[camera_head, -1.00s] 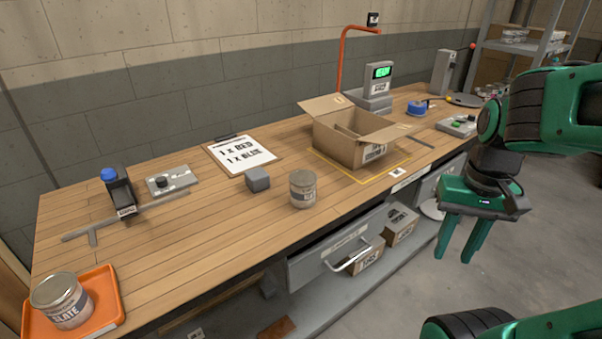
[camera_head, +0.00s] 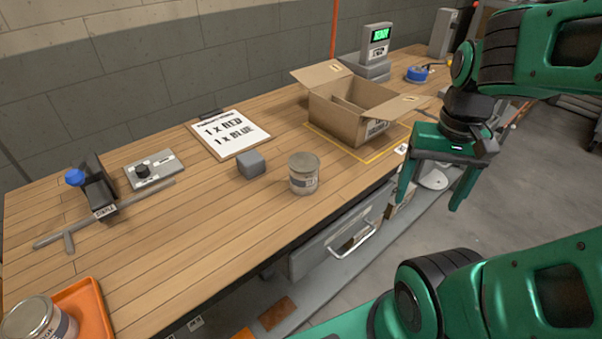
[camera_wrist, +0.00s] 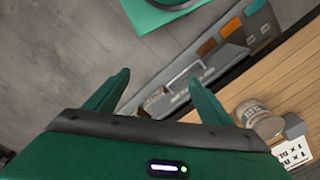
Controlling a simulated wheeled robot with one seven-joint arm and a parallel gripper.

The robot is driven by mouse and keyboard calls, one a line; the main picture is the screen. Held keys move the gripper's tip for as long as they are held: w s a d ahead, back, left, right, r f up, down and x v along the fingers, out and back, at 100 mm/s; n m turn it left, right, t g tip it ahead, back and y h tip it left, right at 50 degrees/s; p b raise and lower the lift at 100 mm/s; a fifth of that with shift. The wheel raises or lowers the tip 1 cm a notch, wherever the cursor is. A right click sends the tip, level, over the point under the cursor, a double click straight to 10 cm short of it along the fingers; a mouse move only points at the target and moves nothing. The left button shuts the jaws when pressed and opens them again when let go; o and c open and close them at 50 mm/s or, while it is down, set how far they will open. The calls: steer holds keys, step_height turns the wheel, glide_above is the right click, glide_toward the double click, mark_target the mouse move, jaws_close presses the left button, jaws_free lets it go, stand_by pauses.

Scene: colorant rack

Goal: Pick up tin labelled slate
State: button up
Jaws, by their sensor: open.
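The slate tin (camera_head: 32,320) stands in an orange tray (camera_head: 92,308) at the bottom left of the head view, cut off by the frame edge. Its label read SLATE in the earlier frame and is only partly visible now. A second tin (camera_head: 303,174) stands near the bench's front edge; its label is too small to read. It also shows in the wrist view (camera_wrist: 260,119). My gripper (camera_head: 430,205) is open and empty, out past the bench's front edge to the right, far from the slate tin. Its spread fingers show in the wrist view (camera_wrist: 158,78).
A drawer handle (camera_head: 355,240) juts out below the front edge. Bare bench top lies between tray and second tin.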

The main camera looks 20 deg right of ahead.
steer(key=w+a+r+m, duration=0.1)
steer(key=w+a+m, duration=0.2)
steer(key=w, duration=0.3)
steer(key=w+a+r+m, duration=0.2)
steer(key=w+m, duration=0.1)
steer(key=w, duration=0.4)
steer(key=m, duration=0.6)
glide_toward(304, 174)
steer(key=w+d+f, duration=0.2)
steer(key=w, duration=0.1)
steer(key=shift+d+f, duration=0.1)
steer(key=shift+f, duration=0.3)
steer(key=shift+w+a+f, duration=0.15)
steer(key=shift+a+f, duration=0.05)
steer(key=shift+w+a+f, duration=0.1)
steer(key=shift+a+f, duration=0.05)
steer(key=shift+f, duration=5.05)
steer(key=c, duration=1.3)
